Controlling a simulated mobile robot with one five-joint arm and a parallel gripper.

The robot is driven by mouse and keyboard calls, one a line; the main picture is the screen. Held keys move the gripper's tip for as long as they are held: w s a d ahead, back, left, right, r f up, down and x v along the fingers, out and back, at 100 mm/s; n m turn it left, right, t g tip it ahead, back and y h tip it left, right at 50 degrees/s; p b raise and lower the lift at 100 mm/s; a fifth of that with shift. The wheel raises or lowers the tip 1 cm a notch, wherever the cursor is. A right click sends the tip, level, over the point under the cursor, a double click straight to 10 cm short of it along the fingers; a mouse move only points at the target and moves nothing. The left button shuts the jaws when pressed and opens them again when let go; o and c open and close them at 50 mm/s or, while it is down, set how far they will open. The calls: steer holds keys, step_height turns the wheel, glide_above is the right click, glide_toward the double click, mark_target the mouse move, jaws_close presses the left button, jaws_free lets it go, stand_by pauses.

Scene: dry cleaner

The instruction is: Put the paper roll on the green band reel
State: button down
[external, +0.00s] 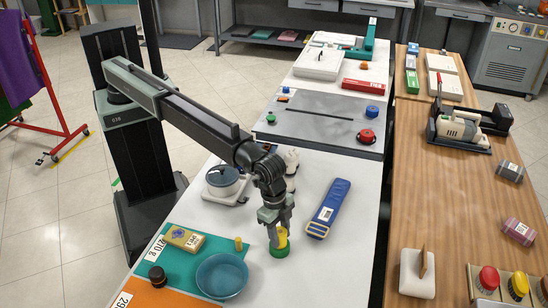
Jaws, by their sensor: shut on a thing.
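My gripper (279,232) points down over the front of the white table and is shut on a small yellow roll (283,240), which I take to be the paper roll. The fingers hide part of it. The green band reel (279,252) is a low green disc flat on the white table, directly below the roll. The roll's lower end appears at the reel's top. I cannot tell whether it rests on the reel or is still just above it.
A blue strap-like item (328,208) lies close to the right. A teal bowl (222,275), a small yellow piece (238,244) and a labelled block (184,239) are on the left. A lidded pot (223,181) stands behind. The white table's front right is clear.

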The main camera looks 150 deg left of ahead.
steer(key=shift+f, duration=0.15)
steer(key=c, duration=0.9)
jaws_free()
steer(key=shift+r, duration=0.2)
step_height(320, 180, up, 12)
steer(key=s+p, duration=0.2)
steer(key=p, duration=1)
steer(key=s+d+m, duration=0.2)
steer(key=s+d, duration=1.2)
steer(key=s, duration=0.2)
steer(key=s+d+m+g, duration=0.1)
steer(key=s+d+m, duration=0.1)
steer(key=s+d, duration=1.2)
steer(key=s, duration=0.2)
steer(key=shift+s+d+g+h, duration=0.15)
steer(key=shift+s+g+h, duration=0.15)
steer(key=shift+s+h, duration=0.1)
steer(key=shift+w+f, duration=0.1)
